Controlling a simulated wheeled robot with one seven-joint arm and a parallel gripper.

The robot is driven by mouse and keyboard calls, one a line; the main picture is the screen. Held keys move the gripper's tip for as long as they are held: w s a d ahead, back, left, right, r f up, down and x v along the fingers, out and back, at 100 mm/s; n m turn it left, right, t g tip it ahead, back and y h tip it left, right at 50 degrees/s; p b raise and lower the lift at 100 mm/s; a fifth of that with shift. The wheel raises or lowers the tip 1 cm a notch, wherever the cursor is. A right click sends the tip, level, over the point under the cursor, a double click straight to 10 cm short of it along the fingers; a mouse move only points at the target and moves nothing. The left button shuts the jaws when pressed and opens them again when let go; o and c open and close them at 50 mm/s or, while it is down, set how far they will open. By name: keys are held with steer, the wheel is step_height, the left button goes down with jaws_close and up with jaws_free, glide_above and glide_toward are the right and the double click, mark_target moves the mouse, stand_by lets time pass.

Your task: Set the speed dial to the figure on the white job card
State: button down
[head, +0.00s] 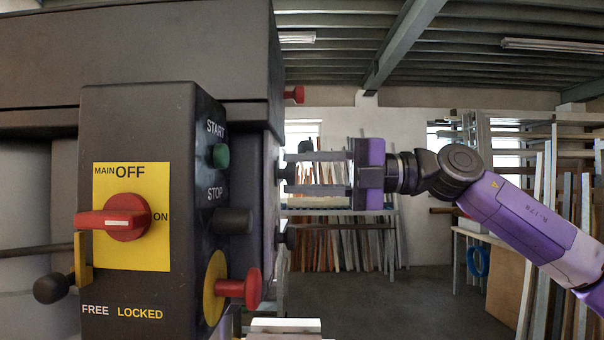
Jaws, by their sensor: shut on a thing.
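My gripper (291,172) reaches in from the right, with its two grey fingers pointing left at the side of the dark machine housing. The fingers are shut on a small dark knob (283,172) standing out from that side face. I see this knob edge-on, so no scale, figure or pointer shows. I cannot tell from this view whether it is the speed dial. No white job card with a readable figure shows.
Another dark knob (287,237) is below my gripper. Racks of profiles (560,240) stand at right.

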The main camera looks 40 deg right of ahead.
steer(key=c, duration=1)
jaws_free()
steer(key=shift+b+v, duration=0.65)
steer(key=shift+v, duration=3.3)
